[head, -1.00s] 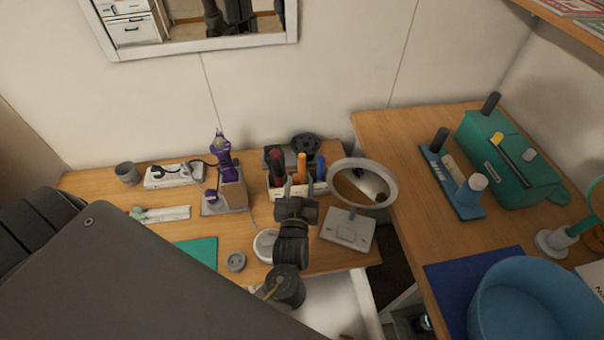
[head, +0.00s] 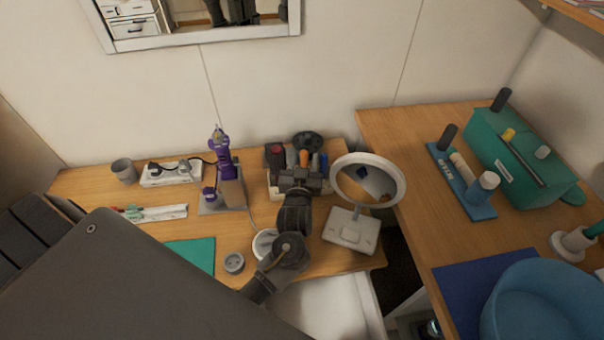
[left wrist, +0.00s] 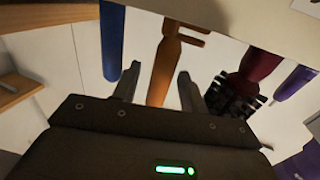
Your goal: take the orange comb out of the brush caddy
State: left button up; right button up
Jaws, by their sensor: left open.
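The orange comb (head: 303,157) stands in the brush caddy (head: 272,191), among other brushes. My left gripper (head: 302,168) is at the caddy and hides much of it and the lower part of the comb in the head view. In the left wrist view the orange comb (left wrist: 164,70) lies between the two open fingers of the left gripper (left wrist: 158,82), with a visible gap on each side. My right gripper is not in view.
A blue handle (left wrist: 112,40) is beside one finger; a dark red brush (left wrist: 250,72) and a purple handle (left wrist: 294,82) are on the other side. A round mirror (head: 369,181) stands right of the caddy. A purple hair tool (head: 221,160) stands left.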

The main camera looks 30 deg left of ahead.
pick_arm(q)
jog(key=shift+c, duration=0.4)
grip_shut()
jog(key=shift+r, duration=0.25)
